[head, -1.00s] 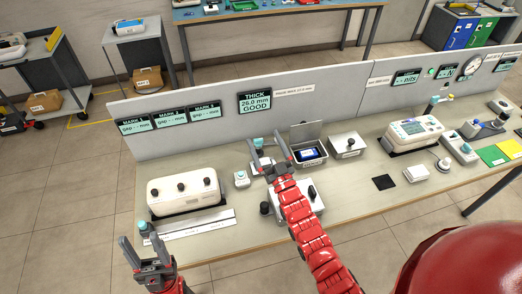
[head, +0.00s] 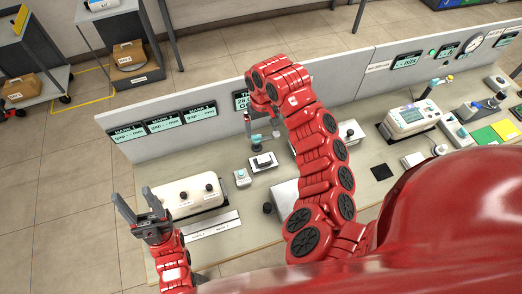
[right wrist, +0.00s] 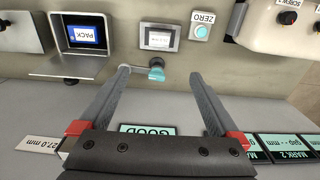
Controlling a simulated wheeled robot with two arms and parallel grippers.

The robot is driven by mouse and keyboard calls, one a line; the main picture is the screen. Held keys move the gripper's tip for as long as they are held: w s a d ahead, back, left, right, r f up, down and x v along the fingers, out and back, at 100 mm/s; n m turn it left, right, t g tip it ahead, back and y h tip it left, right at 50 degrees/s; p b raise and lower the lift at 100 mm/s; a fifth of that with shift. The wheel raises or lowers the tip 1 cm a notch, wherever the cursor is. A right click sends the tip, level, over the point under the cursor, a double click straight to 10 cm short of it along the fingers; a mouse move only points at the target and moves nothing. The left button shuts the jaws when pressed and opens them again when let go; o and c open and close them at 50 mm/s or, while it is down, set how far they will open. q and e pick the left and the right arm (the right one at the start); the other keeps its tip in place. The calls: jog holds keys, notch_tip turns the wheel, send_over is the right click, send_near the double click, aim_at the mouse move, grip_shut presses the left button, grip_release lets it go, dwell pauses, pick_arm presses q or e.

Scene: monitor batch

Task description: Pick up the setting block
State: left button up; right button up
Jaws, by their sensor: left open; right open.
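I cannot tell for certain which piece is the setting block. In the right wrist view, a small teal-topped piece (right wrist: 156,72) stands just below the thickness gauge (right wrist: 158,37), between my fingertips in the picture. My right gripper (right wrist: 160,76) is open, with nothing seen held; its distance from the teal-topped piece is unclear. In the head view my right arm hides much of that gripper, and the gauge (head: 263,162) shows beside it. My left gripper (head: 132,193) is open and empty near the bench's left end.
A ZERO button (right wrist: 200,32) sits beside the gauge, and an open box with a blue PACK screen (right wrist: 85,33) on its other side. A white unit with knobs (head: 193,190) and a flat rule (head: 212,226) lie at the left. A partition (head: 150,146) with displays runs behind.

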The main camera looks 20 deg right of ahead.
jog(key=b, duration=0.5)
send_near(263, 158)
notch_tip(263, 158, down, 4)
jog(key=shift+w+r, duration=0.15)
jog(key=shift+w, duration=0.05)
notch_tip(263, 158, down, 4)
jog(key=shift+s+f+p, duration=0.1)
jog(key=shift+s+p, duration=0.05)
jog(key=shift+p, duration=1)
jog(key=shift+f, duration=0.6)
grip_shut()
